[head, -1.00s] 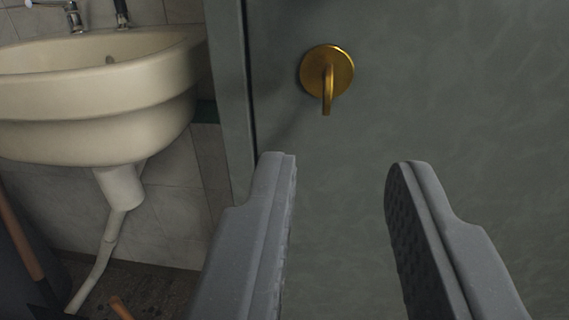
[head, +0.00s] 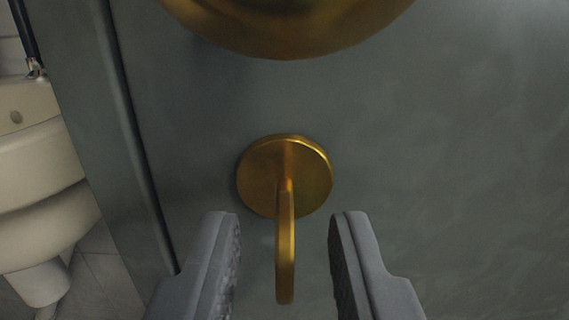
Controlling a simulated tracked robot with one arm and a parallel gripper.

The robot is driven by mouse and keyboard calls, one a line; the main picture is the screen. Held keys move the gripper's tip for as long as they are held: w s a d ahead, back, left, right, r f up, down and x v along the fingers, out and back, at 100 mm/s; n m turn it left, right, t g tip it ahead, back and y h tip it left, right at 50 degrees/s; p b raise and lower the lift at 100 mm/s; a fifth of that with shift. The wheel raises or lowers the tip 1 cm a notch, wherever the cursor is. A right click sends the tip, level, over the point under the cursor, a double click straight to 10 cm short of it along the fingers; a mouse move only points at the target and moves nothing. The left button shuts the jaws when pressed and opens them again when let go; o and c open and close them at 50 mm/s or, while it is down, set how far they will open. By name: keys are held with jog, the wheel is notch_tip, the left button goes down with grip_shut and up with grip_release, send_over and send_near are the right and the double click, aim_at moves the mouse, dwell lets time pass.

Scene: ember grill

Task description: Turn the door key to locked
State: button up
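The brass door key (head: 285,245) is a flat turn-piece on a round brass plate (head: 258,178) on the grey-green door (head: 450,160). Its handle hangs straight down from the plate. My gripper (head: 285,222) is open, one finger on each side of the key's handle. Clear gaps show between the handle and both fingers, so neither finger appears to touch it. The gripper's lower parts run out of the bottom of the picture.
A large round brass knob (head: 285,30) sits on the door just above the key, cut off by the top edge. The door's edge and frame (head: 105,130) run down the left. A cream washbasin (head: 40,180) stands beyond it at far left.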

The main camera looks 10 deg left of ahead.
jog(key=shift+x, duration=1.25)
jog(key=shift+r, duration=0.1)
